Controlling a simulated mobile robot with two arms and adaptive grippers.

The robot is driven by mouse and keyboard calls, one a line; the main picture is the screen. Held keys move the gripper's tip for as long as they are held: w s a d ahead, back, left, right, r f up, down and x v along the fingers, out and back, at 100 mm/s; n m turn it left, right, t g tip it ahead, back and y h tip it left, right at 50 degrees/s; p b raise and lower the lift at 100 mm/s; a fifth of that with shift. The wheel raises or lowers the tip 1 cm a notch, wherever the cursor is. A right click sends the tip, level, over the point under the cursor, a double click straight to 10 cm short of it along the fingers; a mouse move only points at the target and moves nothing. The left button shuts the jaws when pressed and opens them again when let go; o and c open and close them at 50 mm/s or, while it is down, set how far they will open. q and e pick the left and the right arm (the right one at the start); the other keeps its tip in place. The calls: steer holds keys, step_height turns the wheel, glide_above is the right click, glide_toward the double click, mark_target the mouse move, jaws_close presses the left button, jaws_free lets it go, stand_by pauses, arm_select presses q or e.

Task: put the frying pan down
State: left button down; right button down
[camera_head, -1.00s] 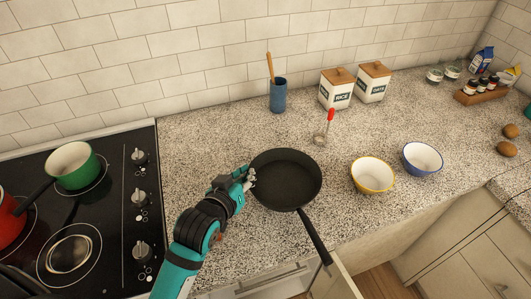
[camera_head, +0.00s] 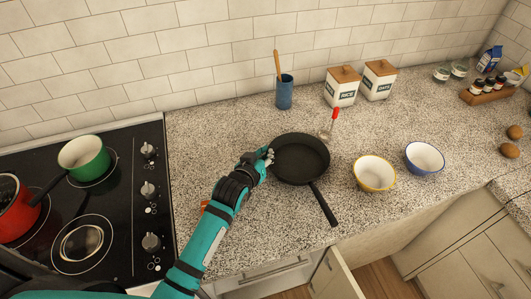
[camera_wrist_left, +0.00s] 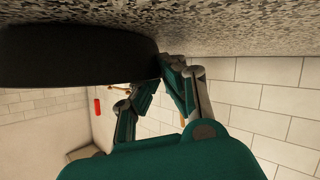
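The black frying pan (camera_head: 301,159) is level over the middle of the counter, its handle pointing toward the front edge. My left gripper (camera_head: 265,156) is at the pan's left rim. In the left wrist view, the pan (camera_wrist_left: 75,58) is a dark shape at upper left, with the gripper's fingertips (camera_wrist_left: 165,68) closed at its edge. That view is upside down, with the speckled counter (camera_wrist_left: 230,30) at the top. The pan's underside is very close to the counter; I cannot tell whether it touches. My right gripper is out of view.
A yellow-rimmed bowl (camera_head: 374,174) and a blue-rimmed bowl (camera_head: 424,158) stand right of the pan. A red-handled utensil (camera_head: 332,122) lies just behind it. The stove (camera_head: 115,225) with a green pot (camera_head: 84,158) is at left.

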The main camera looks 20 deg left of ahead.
arm_select(q)
steer(key=shift+r, duration=0.1)
steer(key=c, duration=1.9)
jaws_free()
steer(key=shift+f, duration=0.2)
steer(key=o, duration=0.4)
